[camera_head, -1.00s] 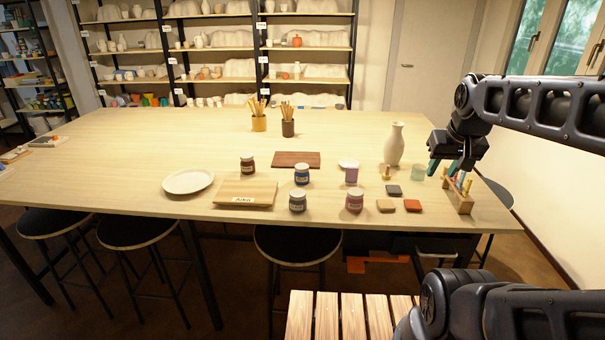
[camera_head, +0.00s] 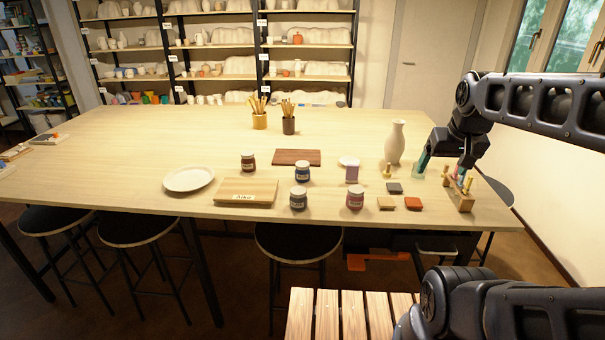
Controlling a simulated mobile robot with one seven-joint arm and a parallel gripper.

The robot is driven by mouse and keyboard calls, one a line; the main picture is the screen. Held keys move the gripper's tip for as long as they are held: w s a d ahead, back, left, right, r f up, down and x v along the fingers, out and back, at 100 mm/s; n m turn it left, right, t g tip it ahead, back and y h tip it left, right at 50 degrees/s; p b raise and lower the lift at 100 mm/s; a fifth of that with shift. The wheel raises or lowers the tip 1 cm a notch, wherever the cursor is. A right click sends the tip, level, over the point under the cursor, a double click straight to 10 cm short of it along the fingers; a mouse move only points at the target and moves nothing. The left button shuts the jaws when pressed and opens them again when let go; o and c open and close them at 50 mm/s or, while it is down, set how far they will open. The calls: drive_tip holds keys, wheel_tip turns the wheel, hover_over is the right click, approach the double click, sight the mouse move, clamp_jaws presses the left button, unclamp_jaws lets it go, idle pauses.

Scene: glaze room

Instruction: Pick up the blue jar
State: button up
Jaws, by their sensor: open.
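The blue jar (camera_head: 302,171) stands upright on the table, with a pale lid and blue contents. A similar jar (camera_head: 298,199) with darker, greyish-blue contents stands in front of it, nearer the table's front edge. My gripper (camera_head: 439,172) points down over the right end of the table, far to the right of both jars. Its fingers are apart.
A brown jar (camera_head: 248,162) and a pink jar (camera_head: 355,198) stand nearby. A wooden board (camera_head: 245,190) lies left. The table's left half is mostly clear.

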drive_tip(key=shift+w, duration=0.1)
drive_tip(key=w+a+r+n+g, duration=0.1)
drive_tip(key=w+a+r+n, duration=0.15)
drive_tip(key=w, duration=0.35)
drive_tip(key=w+a+r+n, duration=0.1)
drive_tip(key=w+a+n, duration=0.2)
drive_tip(key=w, duration=0.3)
drive_tip(key=n+g, duration=0.4)
drive_tip(key=n, duration=0.9)
hover_over(302, 164)
drive_tip(key=f, duration=1.8)
drive_tip(key=shift+w+d, duration=0.25)
drive_tip(key=shift+w, duration=0.05)
drive_tip(key=shift+w+a+f+n, duration=0.1)
drive_tip(key=shift+a+f+n, duration=0.15)
drive_tip(key=shift+f, duration=0.25)
drive_tip(key=shift+s+f, duration=0.15)
drive_tip(key=shift+f, duration=2.45)
drive_tip(key=shift+s+f, duration=0.1)
drive_tip(key=shift+f, duration=2.45)
drive_tip(key=c, duration=1.2)
